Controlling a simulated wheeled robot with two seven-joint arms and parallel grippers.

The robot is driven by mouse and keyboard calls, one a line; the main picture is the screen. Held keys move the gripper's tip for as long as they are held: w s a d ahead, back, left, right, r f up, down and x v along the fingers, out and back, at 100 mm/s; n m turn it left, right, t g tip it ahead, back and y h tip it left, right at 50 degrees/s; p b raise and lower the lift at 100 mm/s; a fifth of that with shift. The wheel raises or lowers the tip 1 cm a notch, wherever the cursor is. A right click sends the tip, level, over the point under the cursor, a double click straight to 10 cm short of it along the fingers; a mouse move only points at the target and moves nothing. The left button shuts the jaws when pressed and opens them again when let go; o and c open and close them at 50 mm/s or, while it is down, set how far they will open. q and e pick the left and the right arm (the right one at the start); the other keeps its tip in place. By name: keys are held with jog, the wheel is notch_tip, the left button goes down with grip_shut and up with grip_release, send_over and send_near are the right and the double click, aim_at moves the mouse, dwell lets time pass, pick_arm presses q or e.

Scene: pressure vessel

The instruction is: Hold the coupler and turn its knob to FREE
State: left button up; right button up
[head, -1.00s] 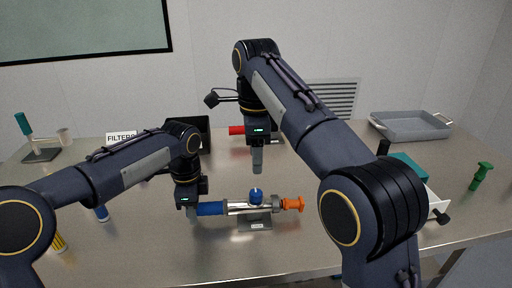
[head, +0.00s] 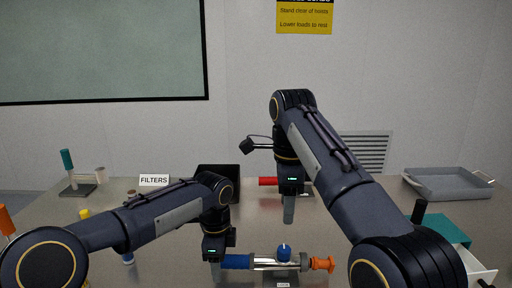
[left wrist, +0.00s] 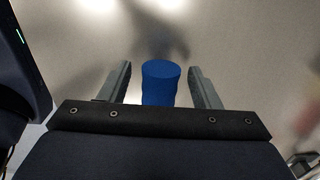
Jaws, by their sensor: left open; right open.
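The coupler (head: 268,262) lies level on a small labelled stand in the head view. It has a silver body, a blue grip (head: 237,262) at its left end, a blue ball-like knob (head: 284,251) on top and an orange end piece (head: 322,264) at the right. No FREE marking is readable. My left gripper (head: 216,268) is at the left end of the blue grip. In the left wrist view, the blue grip (left wrist: 161,84) shows between its open fingers (left wrist: 160,68), with gaps on both sides. My right gripper (head: 289,212) points down, empty, behind the coupler.
A red cylinder (head: 267,181) lies behind my right gripper. A FILTERS sign (head: 154,180) and a black bin (head: 219,171) are at the back left. A grey tray (head: 448,185) is at the back right. A white drawer box with a teal top (head: 445,231) stands at the right.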

pick_arm(q)
notch_tip(320, 180, up, 12)
dwell(0.6)
jog(key=shift+s, duration=0.1)
